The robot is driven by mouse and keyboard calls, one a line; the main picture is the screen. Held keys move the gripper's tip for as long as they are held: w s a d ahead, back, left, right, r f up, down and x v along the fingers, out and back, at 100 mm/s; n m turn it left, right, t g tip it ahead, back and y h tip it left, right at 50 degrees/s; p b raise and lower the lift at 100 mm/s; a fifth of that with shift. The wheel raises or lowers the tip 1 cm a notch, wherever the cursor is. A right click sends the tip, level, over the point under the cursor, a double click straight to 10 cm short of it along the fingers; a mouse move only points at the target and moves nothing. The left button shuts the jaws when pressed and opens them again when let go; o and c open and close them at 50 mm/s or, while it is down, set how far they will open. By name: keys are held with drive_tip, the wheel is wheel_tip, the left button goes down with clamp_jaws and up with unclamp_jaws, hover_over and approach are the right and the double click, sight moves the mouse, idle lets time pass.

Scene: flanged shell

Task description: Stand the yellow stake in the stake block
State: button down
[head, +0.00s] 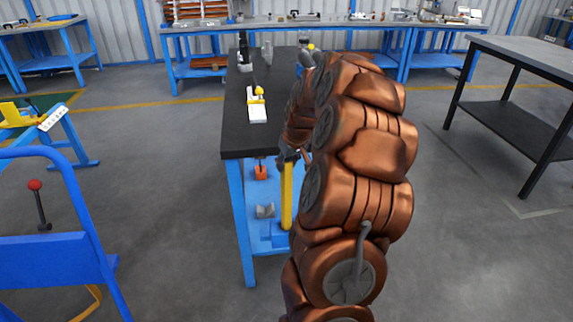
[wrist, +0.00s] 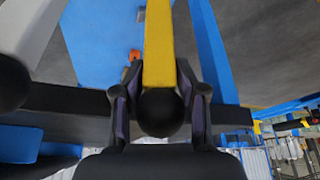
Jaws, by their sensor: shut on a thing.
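The yellow stake (head: 287,196) hangs upright below my gripper (head: 290,155), at the right front side of the black-topped bench. In the wrist view the stake (wrist: 158,48) runs away from my gripper (wrist: 159,110). A dark round knob (wrist: 160,113) at its near end sits between the two fingers, and the jaws are shut on the stake. A blue block-like piece (head: 270,236), perhaps the stake block, shows low beside the stake's lower end. I cannot tell whether the stake is in it, in front of it or apart from it.
The narrow bench (head: 236,140) has a blue frame and a lower shelf with a grey V-shaped block (head: 265,211) and an orange item (head: 261,172). A white and yellow fixture (head: 257,106) lies on top. A blue trolley (head: 60,245) stands left; a grey table (head: 520,55) stands right.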

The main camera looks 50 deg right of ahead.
drive_tip(key=shift+f, duration=0.3)
drive_tip(key=c, duration=0.6)
unclamp_jaws()
drive_tip(key=shift+c, duration=0.2)
drive_tip(key=v, duration=1.2)
drive_tip(key=s+a+f+n+g+y, duration=0.1)
drive_tip(key=s+a, duration=0.2)
drive_tip(key=a, duration=0.9)
drive_tip(key=s+a+f+n+g+y, duration=0.1)
drive_tip(key=s+a+f+n+g, duration=0.15)
drive_tip(key=a, duration=0.95)
drive_tip(key=s+a+f+g, duration=0.1)
drive_tip(key=s+a, duration=0.3)
drive_tip(key=s, duration=0.3)
drive_tip(key=s+a+f+g, duration=0.1)
drive_tip(key=s+a+f, duration=0.1)
drive_tip(key=s+a, duration=0.2)
drive_tip(key=s+a+f+g+h, duration=0.1)
drive_tip(key=s+a, duration=0.3)
drive_tip(key=s, duration=0.6)
drive_tip(key=shift+s+a+f+g, duration=0.2)
drive_tip(key=shift+f+g, duration=0.15)
drive_tip(key=shift+f, duration=0.05)
